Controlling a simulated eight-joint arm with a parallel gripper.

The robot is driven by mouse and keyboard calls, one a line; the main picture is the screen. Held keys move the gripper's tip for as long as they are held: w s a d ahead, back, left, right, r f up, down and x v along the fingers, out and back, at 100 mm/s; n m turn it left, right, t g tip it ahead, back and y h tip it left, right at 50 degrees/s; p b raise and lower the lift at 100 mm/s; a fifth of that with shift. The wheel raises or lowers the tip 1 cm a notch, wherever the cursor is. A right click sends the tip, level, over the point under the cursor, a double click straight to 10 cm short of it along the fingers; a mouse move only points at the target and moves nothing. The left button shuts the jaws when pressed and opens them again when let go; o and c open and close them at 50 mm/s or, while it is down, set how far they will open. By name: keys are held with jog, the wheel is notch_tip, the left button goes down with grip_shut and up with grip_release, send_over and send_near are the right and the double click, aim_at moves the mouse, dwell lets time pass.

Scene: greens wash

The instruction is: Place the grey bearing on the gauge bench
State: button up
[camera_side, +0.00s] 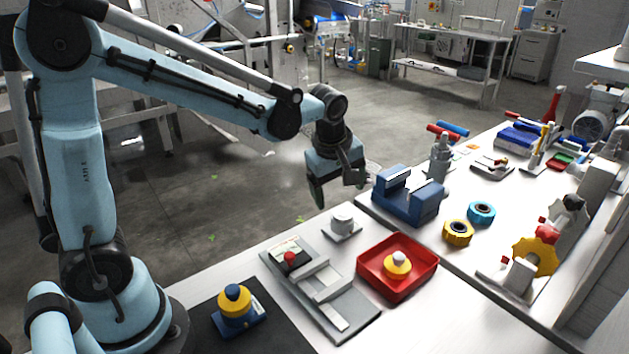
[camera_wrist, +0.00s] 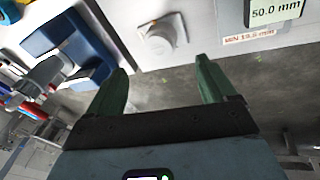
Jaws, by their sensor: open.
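A short pale grey round part (camera_side: 343,217), which looks like the grey bearing, sits on a small light plate at the bench's edge. It shows in the wrist view (camera_wrist: 160,36) beyond and between my fingertips. The grey flat fixture with a display, a red knob and pale bars, which looks like the gauge bench (camera_side: 349,317), lies just in front of it. Its display (camera_wrist: 262,12) reads 50.0 mm in the wrist view. My gripper (camera_side: 338,189) is open, with green fingers, above and behind the round part. Nothing is between its fingers (camera_wrist: 162,78).
A red tray (camera_side: 431,264) holding a yellow part stands right of the fixture. A blue vise (camera_side: 408,207), a yellow ring (camera_side: 458,241) and a blue ring (camera_side: 481,221) are further right. A yellow-and-blue part (camera_side: 236,311) stands on the dark mat at front left.

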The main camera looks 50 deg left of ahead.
jog(key=s+d+r+m+t, duration=0.1)
jog(key=s+m+t, duration=0.1)
jog(key=s+m, duration=0.4)
jog(key=s+d+r+m+t+h, duration=0.1)
jog(key=s+r+m+t, duration=0.1)
jog(key=s+m, duration=0.4)
jog(key=shift+s+r+m, duration=0.15)
jog(key=shift+m, duration=1.65)
